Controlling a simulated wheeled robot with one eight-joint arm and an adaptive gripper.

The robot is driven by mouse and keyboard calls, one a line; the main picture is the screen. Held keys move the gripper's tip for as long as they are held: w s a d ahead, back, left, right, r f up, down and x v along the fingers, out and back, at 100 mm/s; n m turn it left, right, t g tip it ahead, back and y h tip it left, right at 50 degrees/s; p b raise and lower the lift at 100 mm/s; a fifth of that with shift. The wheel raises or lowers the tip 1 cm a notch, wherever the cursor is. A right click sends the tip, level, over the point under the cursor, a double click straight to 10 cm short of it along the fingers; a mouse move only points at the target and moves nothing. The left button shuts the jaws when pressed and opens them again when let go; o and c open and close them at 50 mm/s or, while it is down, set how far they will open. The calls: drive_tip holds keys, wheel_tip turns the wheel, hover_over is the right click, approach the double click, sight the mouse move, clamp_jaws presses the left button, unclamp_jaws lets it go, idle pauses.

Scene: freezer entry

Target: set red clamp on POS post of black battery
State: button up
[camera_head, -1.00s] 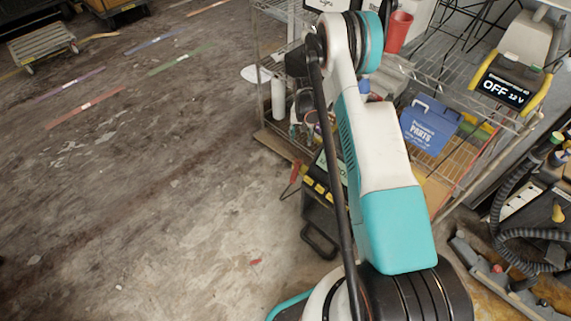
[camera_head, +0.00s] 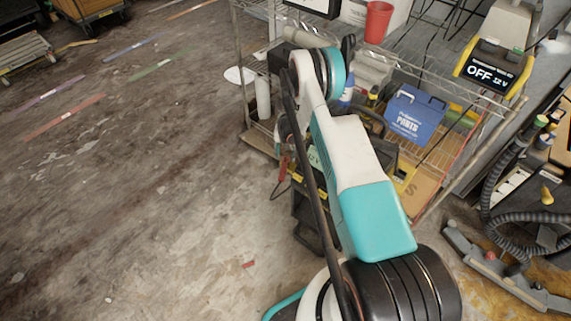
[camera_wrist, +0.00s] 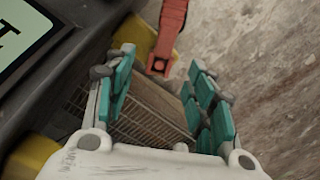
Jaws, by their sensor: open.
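The red clamp (camera_wrist: 171,32) shows at the top of the wrist view, beyond my fingertips and apart from them. It also appears in the head view (camera_head: 284,166), hanging at the left side of a black and yellow unit (camera_head: 308,215). My gripper (camera_wrist: 163,88) is open, with teal pads spread and nothing between them. A dark body with a pale green label (camera_wrist: 22,35) fills the left of the wrist view; I cannot tell whether it is the black battery. No POS post can be made out. My arm hides part of the unit in the head view.
A wire shelf rack (camera_head: 440,85) stands behind my arm, holding a blue parts case (camera_head: 414,117) and a red cup (camera_head: 378,22). A charger (camera_head: 492,72) reading OFF 12 V is at the upper right. Open floor (camera_head: 140,200) lies left.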

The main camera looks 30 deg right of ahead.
sight(285, 159)
wheel_tip(285, 159, down, 5)
drive_tip(key=shift+a+r+b, duration=0.1)
drive_tip(key=shift+b, duration=1.05)
drive_tip(key=shift+r, duration=0.1)
drive_tip(key=shift+c, duration=0.2)
clamp_jaws()
wheel_tip(285, 159, up, 24)
drive_tip(key=p, duration=0.8)
